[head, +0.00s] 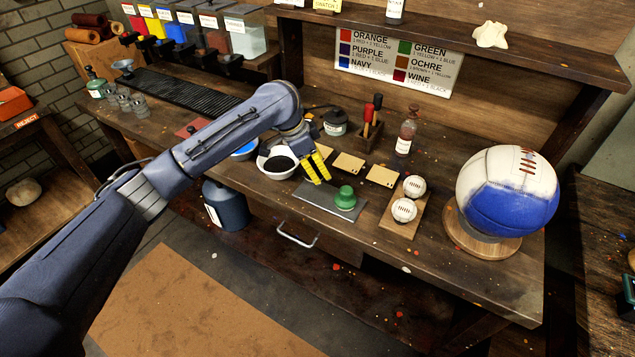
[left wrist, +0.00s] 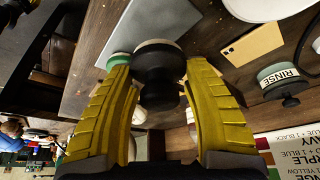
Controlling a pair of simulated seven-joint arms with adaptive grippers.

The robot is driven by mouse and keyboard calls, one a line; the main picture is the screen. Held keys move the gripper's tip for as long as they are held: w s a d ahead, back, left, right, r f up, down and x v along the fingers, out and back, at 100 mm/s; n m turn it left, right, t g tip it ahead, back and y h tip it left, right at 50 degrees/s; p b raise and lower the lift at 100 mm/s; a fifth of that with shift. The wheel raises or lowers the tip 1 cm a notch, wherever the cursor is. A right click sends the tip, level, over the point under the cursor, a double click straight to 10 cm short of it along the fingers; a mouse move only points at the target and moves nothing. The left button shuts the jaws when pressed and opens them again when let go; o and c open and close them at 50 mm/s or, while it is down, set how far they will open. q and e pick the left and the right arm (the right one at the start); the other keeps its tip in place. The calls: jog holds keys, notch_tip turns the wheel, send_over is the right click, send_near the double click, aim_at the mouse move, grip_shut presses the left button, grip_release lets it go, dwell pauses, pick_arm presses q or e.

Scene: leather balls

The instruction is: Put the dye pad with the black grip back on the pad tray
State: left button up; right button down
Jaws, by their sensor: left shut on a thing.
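My left gripper (head: 318,168) is over the back of the grey pad tray (head: 312,200), with its yellow fingers pointing down. In the left wrist view, the fingers of the left gripper (left wrist: 160,100) are shut on the black grip of the dye pad (left wrist: 158,70). The pad has a pale round base, and the grey tray (left wrist: 150,32) lies behind it. I cannot tell whether the base touches the tray. In the head view the held pad is hidden by the fingers. A dye pad with a green grip (head: 345,198) stands on the tray's right part. My right gripper is not in view.
A white bowl with dark contents (head: 278,164) stands close left of the gripper. Flat tan pads (head: 348,163) and a rinse jar (head: 335,123) are behind it. Two small balls (head: 404,210) on a board and a large blue-and-white ball (head: 508,190) stand to the right.

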aim_at(322, 189)
pick_arm(q)
jog(key=shift+f, duration=3.05)
jog(key=o, duration=1.1)
jog(key=v, duration=1.2)
